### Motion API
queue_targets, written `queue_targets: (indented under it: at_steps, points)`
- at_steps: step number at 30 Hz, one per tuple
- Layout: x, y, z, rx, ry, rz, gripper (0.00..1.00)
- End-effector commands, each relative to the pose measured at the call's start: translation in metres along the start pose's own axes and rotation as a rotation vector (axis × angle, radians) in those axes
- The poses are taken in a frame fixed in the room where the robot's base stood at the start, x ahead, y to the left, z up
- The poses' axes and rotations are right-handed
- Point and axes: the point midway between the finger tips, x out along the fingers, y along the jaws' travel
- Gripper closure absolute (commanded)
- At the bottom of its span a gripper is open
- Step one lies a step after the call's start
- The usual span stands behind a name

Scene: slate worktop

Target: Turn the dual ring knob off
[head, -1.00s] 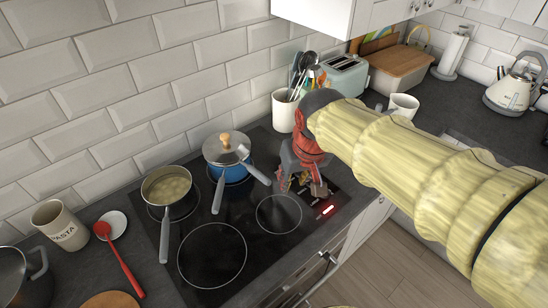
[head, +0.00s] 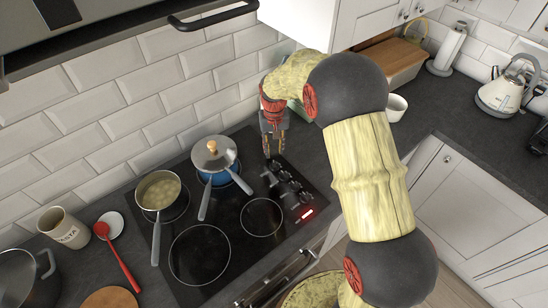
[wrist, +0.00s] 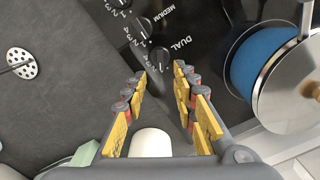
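The dual ring knob (wrist: 158,58) is a black knob on the black hob, beside the word DUAL and small numbers in the wrist view. Its turned position is too small to read. In the head view it appears to be the rearmost dark knob (head: 272,167) of the row. My gripper (wrist: 160,75) is open and empty, its fingers spread just short of the dual knob on either side and apart from it. In the head view my gripper (head: 271,152) points down at the back end of the knob row. The knob beside the word MEDIUM (wrist: 140,29) is close by.
A blue lidded pot (head: 222,176) and a pan (head: 160,192) stand on the hob (head: 225,222), left of the knobs. A red light (head: 307,213) glows near the hob's front edge. The tiled wall is close behind my gripper. A kettle (head: 505,90) stands far right.

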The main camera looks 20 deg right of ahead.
Motion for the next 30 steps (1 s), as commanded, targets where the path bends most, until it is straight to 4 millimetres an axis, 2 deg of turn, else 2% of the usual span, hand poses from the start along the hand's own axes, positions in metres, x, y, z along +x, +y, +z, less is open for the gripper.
queue_targets:
  at_steps: [9, 15, 26, 30]
  points:
    - [0.048, 0.0, 0.001, 0.0, -0.004, 0.0, 0.72]
    - [0.068, 0.0, 0.001, 0.0, -0.002, 0.0, 0.72]
    - [0.074, 0.0, 0.001, 0.0, 0.0, 0.0, 0.72]
    - [0.074, 0.0, 0.001, 0.0, 0.0, 0.0, 0.79]
